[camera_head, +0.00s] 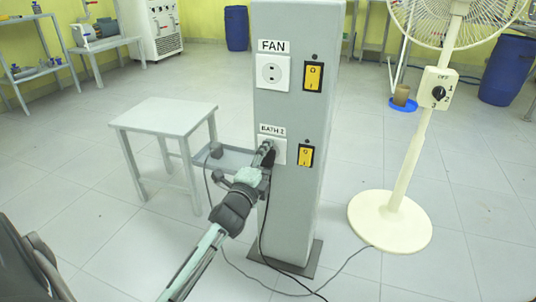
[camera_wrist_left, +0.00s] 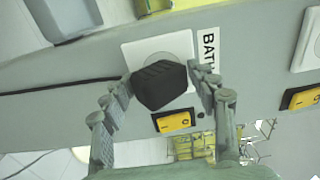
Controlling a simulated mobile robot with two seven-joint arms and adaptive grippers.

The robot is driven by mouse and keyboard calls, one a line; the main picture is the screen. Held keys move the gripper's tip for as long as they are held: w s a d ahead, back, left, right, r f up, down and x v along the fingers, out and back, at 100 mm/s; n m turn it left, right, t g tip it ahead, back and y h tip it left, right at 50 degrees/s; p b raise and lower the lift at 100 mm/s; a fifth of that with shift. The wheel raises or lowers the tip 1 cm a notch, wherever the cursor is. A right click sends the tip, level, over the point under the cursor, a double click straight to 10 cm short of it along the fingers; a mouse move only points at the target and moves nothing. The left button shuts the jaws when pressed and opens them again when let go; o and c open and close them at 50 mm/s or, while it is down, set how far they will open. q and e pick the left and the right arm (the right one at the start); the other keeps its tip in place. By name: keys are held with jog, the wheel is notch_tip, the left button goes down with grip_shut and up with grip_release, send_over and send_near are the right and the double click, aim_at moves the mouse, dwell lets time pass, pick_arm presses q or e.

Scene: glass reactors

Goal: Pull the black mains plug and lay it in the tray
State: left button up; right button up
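The black mains plug (camera_wrist_left: 160,85) is at the white BATH 2 socket plate (camera_wrist_left: 150,52); whether it is fully seated I cannot tell. In the head view my gripper mostly hides it. My left gripper (camera_head: 264,160) is at the socket plate. In the left wrist view its fingers (camera_wrist_left: 162,88) are spread on both sides of the plug, close to it, and do not look clamped. The grey tray (camera_head: 238,158) is fixed to the left side of the pillar. A grey plug-like piece (camera_head: 216,150) with a cable lies in it. My right gripper is not in view.
The grey pillar (camera_head: 293,205) also carries the FAN socket (camera_head: 273,72), with nothing plugged in, and two yellow switches (camera_head: 313,77), (camera_head: 305,156). A small table (camera_head: 165,115) stands left, a cream fan (camera_head: 390,222) right. Cables (camera_head: 345,265) lie on the floor.

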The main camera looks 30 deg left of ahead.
aim_at(264, 162)
pick_arm(q)
jog(key=shift+r, duration=0.15)
jog(key=c, duration=1.1)
jog(key=shift+s+d, duration=0.15)
jog(key=shift+s, duration=0.15)
jog(key=shift+c, duration=0.8)
jog(key=shift+p+v, duration=0.75)
jog(key=shift+v, duration=1.9)
grip_shut()
